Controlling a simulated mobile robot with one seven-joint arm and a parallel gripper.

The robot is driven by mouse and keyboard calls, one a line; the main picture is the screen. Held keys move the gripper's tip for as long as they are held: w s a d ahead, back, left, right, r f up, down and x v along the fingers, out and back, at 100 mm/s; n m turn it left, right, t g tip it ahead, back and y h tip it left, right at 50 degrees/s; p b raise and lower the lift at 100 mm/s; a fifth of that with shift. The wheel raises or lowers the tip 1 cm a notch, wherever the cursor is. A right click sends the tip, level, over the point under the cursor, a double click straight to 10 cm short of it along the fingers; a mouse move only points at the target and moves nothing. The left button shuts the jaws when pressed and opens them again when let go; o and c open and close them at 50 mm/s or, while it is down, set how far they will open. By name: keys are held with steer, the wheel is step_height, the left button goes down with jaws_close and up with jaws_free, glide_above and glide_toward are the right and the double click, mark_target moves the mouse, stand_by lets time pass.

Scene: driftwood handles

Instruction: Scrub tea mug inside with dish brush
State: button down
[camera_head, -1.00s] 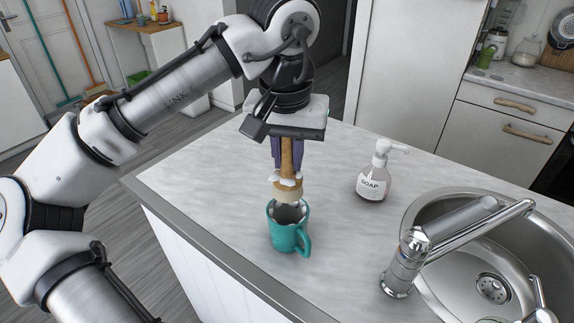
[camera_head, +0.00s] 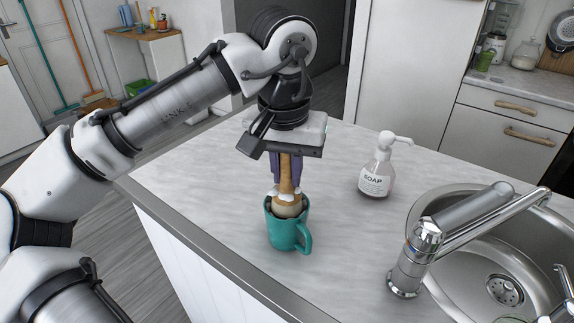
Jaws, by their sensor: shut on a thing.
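The teal tea mug (camera_head: 282,234) stands upright on the counter, its handle towards the right. My gripper (camera_head: 288,182) is above the mug, pointing down, shut on the wooden handle of the dish brush (camera_head: 287,203). The brush is upright, with white foam around its head. The lower part of its head is inside the mug's mouth, and the bristles are hidden by the mug wall. I cannot tell whether they touch the bottom.
The light grey counter (camera_head: 225,190) is clear around the mug. A soap bottle (camera_head: 377,175) stands to the right. The chrome tap (camera_head: 410,262) and steel sink (camera_head: 480,265) are further right.

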mark_target(285, 207)
steer(key=shift+f+b, duration=1.95)
steer(key=shift+f, duration=1.7)
steer(key=shift+f, duration=0.4)
steer(key=shift+s+d+r, duration=0.1)
steer(key=shift+d+p, duration=0.1)
steer(key=shift+p, duration=0.45)
steer(key=shift+w+p, duration=0.25)
steer(key=shift+p, duration=0.1)
steer(key=shift+s+a+p, duration=0.1)
steer(key=shift+a+p, duration=0.3)
steer(key=shift+p, duration=0.05)
steer(key=shift+s+p, duration=0.25)
steer(key=shift+p, duration=0.2)
steer(key=shift+d+p, duration=0.35)
steer(key=shift+p, duration=0.15)
steer(key=shift+w+p, duration=0.35)
steer(key=shift+p, duration=0.25)
